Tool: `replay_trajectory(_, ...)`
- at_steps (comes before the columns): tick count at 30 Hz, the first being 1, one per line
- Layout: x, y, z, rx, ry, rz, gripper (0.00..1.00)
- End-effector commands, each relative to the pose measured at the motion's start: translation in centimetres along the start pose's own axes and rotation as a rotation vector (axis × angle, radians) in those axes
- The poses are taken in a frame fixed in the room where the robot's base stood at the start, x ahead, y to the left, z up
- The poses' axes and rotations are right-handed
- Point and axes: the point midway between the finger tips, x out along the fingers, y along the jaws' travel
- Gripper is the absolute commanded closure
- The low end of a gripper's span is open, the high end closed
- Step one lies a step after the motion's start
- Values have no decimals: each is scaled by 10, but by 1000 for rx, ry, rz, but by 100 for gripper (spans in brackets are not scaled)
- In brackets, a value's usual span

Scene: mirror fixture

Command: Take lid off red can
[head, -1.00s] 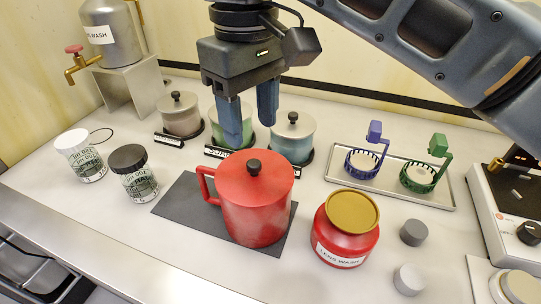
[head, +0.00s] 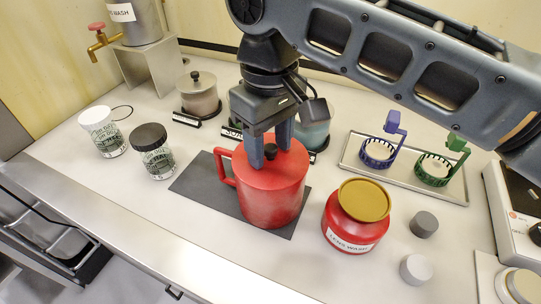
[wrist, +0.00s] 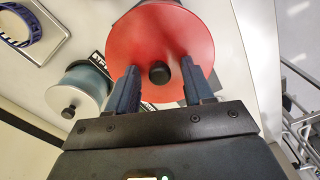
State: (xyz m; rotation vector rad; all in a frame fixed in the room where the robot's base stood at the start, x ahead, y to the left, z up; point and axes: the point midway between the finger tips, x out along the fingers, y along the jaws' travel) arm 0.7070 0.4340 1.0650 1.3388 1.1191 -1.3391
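The red can (head: 268,206) with a side handle stands on a dark mat (head: 190,183). Its flat red lid (head: 290,166) is on it, with a black knob (head: 270,152) in the middle. The lid also shows from above in the wrist view (wrist: 160,30). My gripper (head: 270,156) points down over the lid, with one finger on each side of the knob. In the wrist view the gripper (wrist: 162,70) is open, with gaps between the fingers and the knob (wrist: 159,73). Whether the fingertips touch the lid cannot be told.
A red jar (head: 345,232) with a gold lid stands just right of the can. Grey cylinders (head: 416,268) are further right. Lidded pots (head: 199,97) stand behind, partly hidden by my arm. Two jars (head: 153,155) are left. A tray (head: 398,183) with blue and green holders is back right.

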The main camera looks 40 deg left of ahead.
Motion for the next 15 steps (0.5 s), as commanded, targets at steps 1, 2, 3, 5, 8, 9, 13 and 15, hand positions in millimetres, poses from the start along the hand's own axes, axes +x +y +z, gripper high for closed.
replay_trajectory(1, 0, 0, 0, 0, 0, 0, 54)
replay_trajectory(2, 0, 0, 0, 0, 0, 0, 57)
replay_trajectory(3, 0, 0, 0, 0, 0, 0, 61)
replay_trajectory(5, 0, 0, 0, 0, 0, 0, 66)
replay_trajectory(8, 0, 0, 0, 0, 0, 0, 76)
replay_trajectory(9, 0, 0, 0, 0, 0, 0, 80)
replay_trajectory(13, 0, 0, 0, 0, 0, 0, 92)
replay_trajectory(15, 0, 0, 0, 0, 0, 0, 99)
